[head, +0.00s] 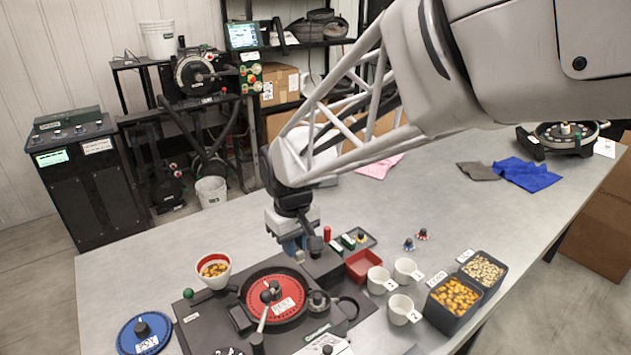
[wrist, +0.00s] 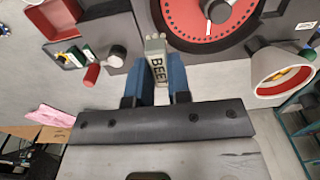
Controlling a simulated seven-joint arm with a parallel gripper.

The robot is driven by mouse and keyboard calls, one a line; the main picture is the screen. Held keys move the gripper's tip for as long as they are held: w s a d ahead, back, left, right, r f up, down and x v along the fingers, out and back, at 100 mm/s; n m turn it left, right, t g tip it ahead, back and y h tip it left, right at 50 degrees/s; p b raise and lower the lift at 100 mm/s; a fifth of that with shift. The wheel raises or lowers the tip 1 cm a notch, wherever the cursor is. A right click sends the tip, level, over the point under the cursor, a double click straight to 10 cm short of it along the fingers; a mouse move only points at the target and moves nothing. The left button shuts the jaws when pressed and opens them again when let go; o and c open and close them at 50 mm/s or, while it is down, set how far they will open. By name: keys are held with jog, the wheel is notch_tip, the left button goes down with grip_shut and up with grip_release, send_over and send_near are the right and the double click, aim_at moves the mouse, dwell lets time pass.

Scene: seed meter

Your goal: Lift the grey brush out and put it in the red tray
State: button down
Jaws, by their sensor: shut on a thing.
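My gripper (head: 296,248) is beside the seed meter, behind its red seed plate (head: 276,296). In the wrist view its blue fingers (wrist: 158,75) are shut on the grey brush (wrist: 155,48), a narrow grey block with dark lettering on its face. The brush's far end points toward the meter, beside the red plate. I cannot tell whether it is clear of its seat. The brush is hidden behind the gripper in the head view. The red tray (head: 365,266) stands on the table right of the gripper; it also shows at the wrist view's top left (wrist: 72,30).
A white bowl of seeds (head: 214,268) is mounted left of the plate. White cups (head: 400,309) and dark seed bins (head: 453,305) stand right of the tray. A small dark tray (head: 359,238) and a red cylinder (head: 327,234) lie close to the gripper. The back of the table is mostly clear.

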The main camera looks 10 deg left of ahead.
jog(key=w+d, duration=1.2)
jog(key=d, duration=0.4)
jog(key=shift+d+f, duration=0.15)
jog(key=shift+d, duration=0.25)
jog(key=shift+f, duration=0.1)
jog(key=shift+f, duration=2.9)
jog(key=c, duration=1)
grip_release()
jog(key=shift+r, duration=0.15)
